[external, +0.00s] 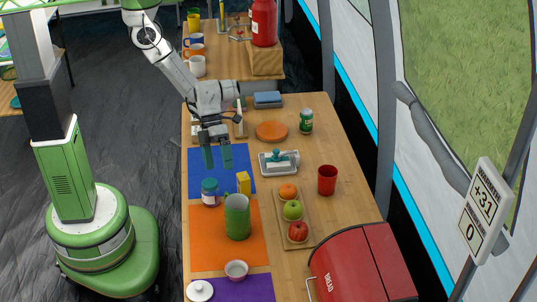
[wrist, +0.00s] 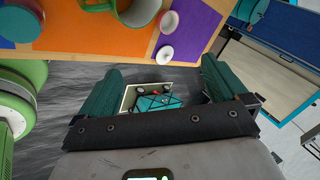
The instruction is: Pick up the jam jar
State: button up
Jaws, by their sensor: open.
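The jam jar (external: 210,193), with a blue-teal lid and a label, stands upright where the blue mat meets the orange mat, near the table's left edge. In the wrist view, what looks like its round teal lid (wrist: 20,22) shows at the top left, partly cut off by the frame. My gripper (external: 217,157) hangs above the blue mat, fingers pointing down, higher than the jar and behind it in the external view. Its two teal fingers are spread with nothing between them, as the wrist view (wrist: 162,68) also shows.
A green pitcher (external: 237,218) and a yellow block (external: 243,183) stand close to the jar's right. A tray (external: 282,208) with fruit, a butter dish (external: 279,163) and a red cup (external: 327,180) lie farther right. A red bread box (external: 362,266) fills the front right.

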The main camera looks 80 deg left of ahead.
jog(key=s+a+f+m+y+b, duration=0.25)
jog(key=a+f+m, duration=0.25)
jog(key=f+m, duration=0.25)
jog(key=m+g+y, duration=0.1)
jog(key=m+y, duration=0.3)
jog(key=m, duration=0.2)
send_near(211, 191)
jog(key=shift+s+a+f, duration=0.1)
jog(key=shift+a+f, duration=0.2)
jog(key=shift+a, duration=0.2)
jog(key=shift+s+a+f, duration=0.1)
jog(key=shift+a+f, duration=0.2)
jog(key=shift+a, duration=0.15)
jog(key=shift+a+f, duration=0.2)
jog(key=shift+f, duration=0.1)
notch_tip(211, 191, down, 10)
jog(key=shift+w+f, duration=0.15)
jog(key=shift+f, duration=0.05)
jog(key=c, duration=1.4)
